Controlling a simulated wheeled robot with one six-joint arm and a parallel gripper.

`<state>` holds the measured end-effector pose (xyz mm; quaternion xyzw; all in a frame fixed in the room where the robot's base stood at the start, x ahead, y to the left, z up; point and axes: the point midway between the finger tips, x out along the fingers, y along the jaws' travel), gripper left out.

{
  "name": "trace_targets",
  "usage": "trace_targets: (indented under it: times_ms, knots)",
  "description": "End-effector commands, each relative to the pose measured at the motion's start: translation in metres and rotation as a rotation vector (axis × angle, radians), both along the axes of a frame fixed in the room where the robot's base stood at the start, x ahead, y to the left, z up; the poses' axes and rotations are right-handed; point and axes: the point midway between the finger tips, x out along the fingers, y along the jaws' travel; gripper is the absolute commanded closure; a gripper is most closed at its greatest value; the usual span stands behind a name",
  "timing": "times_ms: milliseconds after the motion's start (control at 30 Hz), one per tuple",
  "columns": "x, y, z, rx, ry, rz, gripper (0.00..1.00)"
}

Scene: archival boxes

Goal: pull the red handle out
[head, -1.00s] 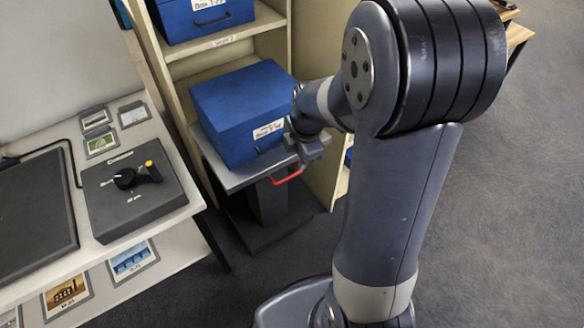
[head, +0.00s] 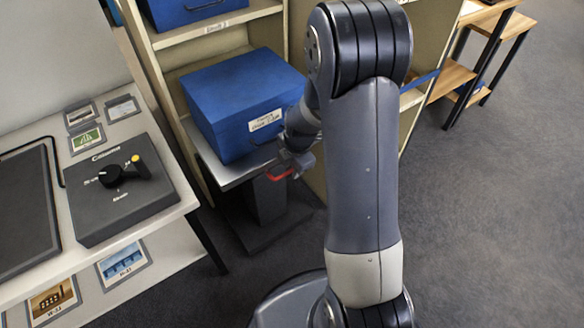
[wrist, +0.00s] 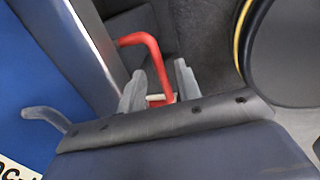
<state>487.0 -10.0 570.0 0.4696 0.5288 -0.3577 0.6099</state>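The red handle (head: 279,176) sticks out at the front of a grey shelf platform (head: 232,180), below a blue box. My gripper (head: 290,166) is right at the handle in the head view, and my arm hides part of this area. In the wrist view the red handle (wrist: 150,58) is a bent bar, and one length of it runs down between my two grey fingers (wrist: 158,88). The fingers stand apart, one on each side of the bar, with a gap visible. The handle's lower end is hidden behind my wrist.
The labelled blue box (head: 245,100) rests on the platform, in front of a cream shelf unit (head: 218,40). A desk with a black control box (head: 125,190) stands at the left. A wooden table (head: 470,85) is at the back right. Carpet at right is clear.

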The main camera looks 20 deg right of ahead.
Motion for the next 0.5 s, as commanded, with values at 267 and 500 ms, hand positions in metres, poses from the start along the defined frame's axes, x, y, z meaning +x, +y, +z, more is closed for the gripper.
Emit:
trace_targets:
  times_ms: [267, 500]
  knots:
    - [0.0011, 0.0002, -0.0039, -0.001, -0.001, 0.0, 0.68]
    - [0.0008, 0.0002, -0.0038, 0.0, -0.001, 0.0, 0.81]
